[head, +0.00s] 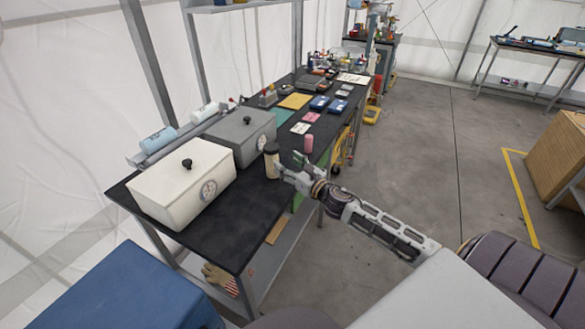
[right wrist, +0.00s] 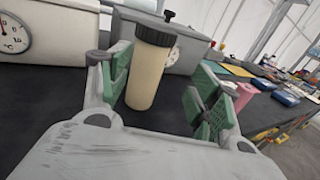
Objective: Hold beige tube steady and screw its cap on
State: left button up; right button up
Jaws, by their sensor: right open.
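The beige tube (head: 272,165) stands upright on the black bench top, near its right edge, with a dark ribbed cap (head: 271,148) on its top. In the right wrist view the tube (right wrist: 149,75) stands between the spread green-padded fingers of my right gripper (right wrist: 165,95), closer to the left finger. The cap (right wrist: 156,33) sits above the finger level there. In the head view my right gripper (head: 285,171) reaches in from the right beside the tube. I cannot tell how tightly the cap sits. My left gripper is not in view.
A white box with a dial (head: 180,188) and a grey box (head: 240,137) stand left of the tube. A pink cylinder (head: 308,144) stands beyond my right gripper. The black bench (head: 225,240) is bare in front. Trays and small items lie farther back.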

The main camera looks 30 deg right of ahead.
jog(key=shift+s, duration=0.55)
jog(key=shift+s+d, duration=0.1)
jog(key=shift+s, duration=0.3)
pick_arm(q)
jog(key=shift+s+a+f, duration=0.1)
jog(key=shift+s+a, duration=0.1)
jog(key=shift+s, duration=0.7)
